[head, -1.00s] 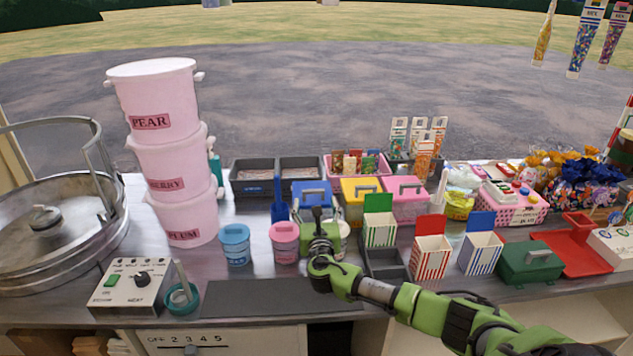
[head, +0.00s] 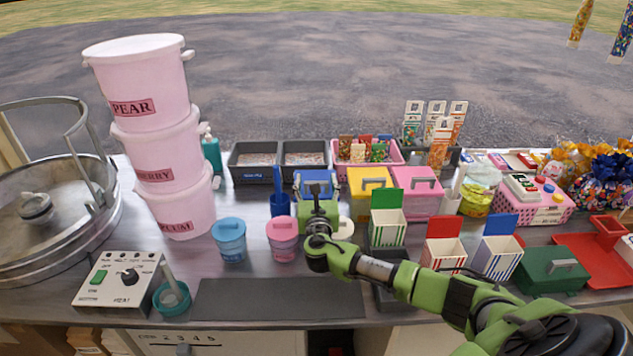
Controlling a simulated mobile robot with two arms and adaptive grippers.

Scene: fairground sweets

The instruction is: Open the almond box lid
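Three lidded boxes with grey handles stand in a row at the middle of the counter: a blue box (head: 304,190), a yellow box (head: 369,182) and a pink box (head: 417,190). I cannot read which one is the almond box. All three lids look closed. My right gripper (head: 318,194) points away from me at the front of the blue box, by its handle, and covers part of it. Its fingers are too small and hidden to tell whether they are open or touching the handle. My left gripper is not in view.
A blue tub (head: 230,241) and a pink tub (head: 283,240) stand left of my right arm. Striped cartons, including a green one (head: 387,228), stand close right. A green box (head: 550,272) is farther right. A dark mat (head: 270,300) lies bare in front.

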